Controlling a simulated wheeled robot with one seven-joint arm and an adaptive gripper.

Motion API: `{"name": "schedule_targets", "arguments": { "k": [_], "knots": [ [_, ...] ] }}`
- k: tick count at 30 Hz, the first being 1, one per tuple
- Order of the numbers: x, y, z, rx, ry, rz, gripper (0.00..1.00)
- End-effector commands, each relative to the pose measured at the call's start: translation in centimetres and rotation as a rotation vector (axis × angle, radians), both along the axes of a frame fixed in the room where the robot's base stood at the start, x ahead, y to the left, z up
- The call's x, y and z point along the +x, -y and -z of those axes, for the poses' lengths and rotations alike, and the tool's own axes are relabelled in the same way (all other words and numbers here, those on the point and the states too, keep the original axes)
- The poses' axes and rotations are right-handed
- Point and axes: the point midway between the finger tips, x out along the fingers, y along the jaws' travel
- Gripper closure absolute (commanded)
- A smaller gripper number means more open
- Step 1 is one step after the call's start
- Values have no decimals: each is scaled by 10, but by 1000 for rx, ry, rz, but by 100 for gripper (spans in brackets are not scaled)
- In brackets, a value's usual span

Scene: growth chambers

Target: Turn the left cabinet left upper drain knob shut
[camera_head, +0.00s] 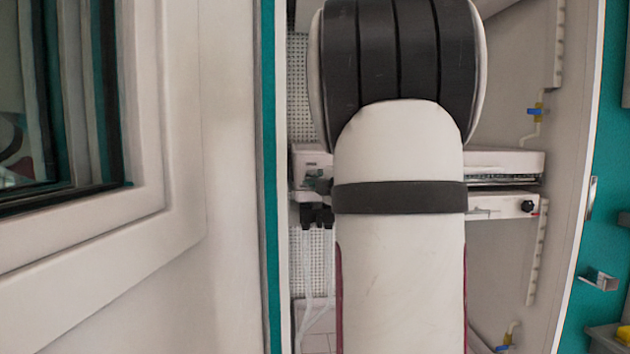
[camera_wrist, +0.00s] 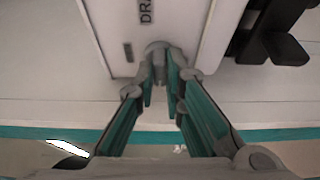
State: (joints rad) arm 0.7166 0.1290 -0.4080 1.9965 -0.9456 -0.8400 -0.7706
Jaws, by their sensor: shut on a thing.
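A grey drain knob (camera_wrist: 157,48) sticks out of a white panel (camera_wrist: 180,20) in the wrist view, below a label of which only "DRA" can be read. My gripper (camera_wrist: 160,78) has its fingertips on either side of this knob and is shut on it. The fingers hide part of the knob, and its turn angle cannot be told. In the head view my arm covers the middle of the open cabinet and hides most of the gripper and the knob. A white unit (camera_head: 505,163) on a shelf shows on both sides of the arm.
A black part (camera_wrist: 275,45) juts out right of the knob. In the head view, a black knob (camera_head: 528,207) sits on the shelf front at right, and a blue and yellow valve (camera_head: 536,110) is on the cabinet's right wall. A white framed door (camera_head: 190,200) fills the left side.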

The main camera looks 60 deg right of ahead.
Motion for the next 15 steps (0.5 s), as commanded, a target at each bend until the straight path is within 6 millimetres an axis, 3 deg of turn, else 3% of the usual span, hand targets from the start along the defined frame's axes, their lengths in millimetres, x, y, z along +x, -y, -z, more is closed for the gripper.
{"name": "schedule_targets", "arguments": {
  "k": [12,13,15],
  "knots": [
    [2,-1,0,-7,-6,-4,100],
    [2,-1,0,-7,-6,-4,88],
    [2,-1,0,-6,-5,-4,72]
  ]
}}
